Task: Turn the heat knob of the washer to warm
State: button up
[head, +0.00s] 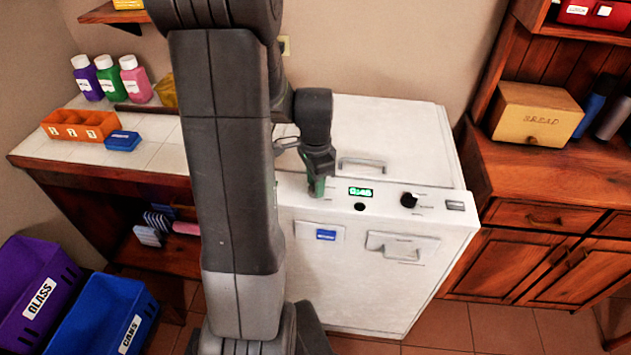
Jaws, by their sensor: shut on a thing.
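The white washer (350,285) stands against the wall, with its control panel along the top front edge. My gripper (317,187) points down at the left part of the panel, left of the green lit display (360,192). Its fingers are shut on a small knob there, which they mostly hide. I cannot make out the knob's pointer or the setting it marks. A second, black knob (409,200) sits free on the right part of the panel; its labels are too small to read. A small black button (359,207) lies below the display.
My arm blocks the view left of the washer. A tiled counter (155,130) with bottles and an orange tray (80,125) stands left. A wooden cabinet (500,262) with a bread box (535,113) stands right. Purple (35,290) and blue (105,315) bins are at lower left.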

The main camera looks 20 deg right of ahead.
jog(key=shift+m, duration=0.3)
jog(key=o, duration=1)
notch_tip(320, 180, up, 14)
jog(key=shift+f, duration=0.1)
dwell(0.4)
notch_tip(320, 180, down, 14)
jog(key=shift+r, duration=0.1)
dwell(0.5)
jog(key=shift+r, duration=0.15)
